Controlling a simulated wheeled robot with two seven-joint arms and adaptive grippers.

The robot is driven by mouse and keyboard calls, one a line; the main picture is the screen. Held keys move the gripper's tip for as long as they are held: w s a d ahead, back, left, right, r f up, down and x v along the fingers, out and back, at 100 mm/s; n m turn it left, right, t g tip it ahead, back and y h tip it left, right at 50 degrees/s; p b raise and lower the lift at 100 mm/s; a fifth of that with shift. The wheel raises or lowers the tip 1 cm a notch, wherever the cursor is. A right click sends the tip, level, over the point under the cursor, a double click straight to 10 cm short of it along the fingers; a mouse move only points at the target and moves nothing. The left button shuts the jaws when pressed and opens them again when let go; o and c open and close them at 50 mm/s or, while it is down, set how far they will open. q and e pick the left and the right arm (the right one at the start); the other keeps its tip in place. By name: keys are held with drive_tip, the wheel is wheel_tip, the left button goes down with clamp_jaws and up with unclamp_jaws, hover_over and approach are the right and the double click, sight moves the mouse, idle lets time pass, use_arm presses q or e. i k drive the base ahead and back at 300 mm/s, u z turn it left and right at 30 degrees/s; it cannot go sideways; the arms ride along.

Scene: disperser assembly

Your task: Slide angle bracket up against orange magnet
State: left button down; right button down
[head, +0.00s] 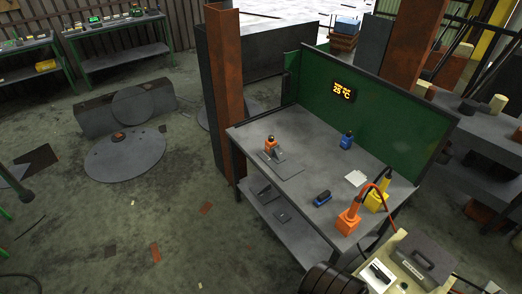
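The workbench (305,190) stands right of centre with a green back panel. A small orange block with a dark top (270,143), which looks like the orange magnet, stands upright at the bench's far left. A grey angled piece (280,155), which looks like the angle bracket, is just right of it and in front. Both are on a flat grey plate (287,168). At this size I cannot tell whether the bracket touches the orange block. A second, larger orange block (348,222) with a red cable stands at the near right of the bench. Neither gripper is in view.
A yellow block (376,200), a blue block (346,140), a dark blue item (322,198) and white paper (356,178) are also on the bench. A rusty post (226,95) rises at its left corner. A beige unit (410,265) is at the near right. Floor to the left is mostly open.

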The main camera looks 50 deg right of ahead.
sight(275, 156)
drive_tip(key=z, duration=0.4)
drive_tip(key=i, duration=1.3)
drive_tip(key=z, duration=1.45)
drive_tip(key=i, duration=0.75)
drive_tip(key=z, duration=0.65)
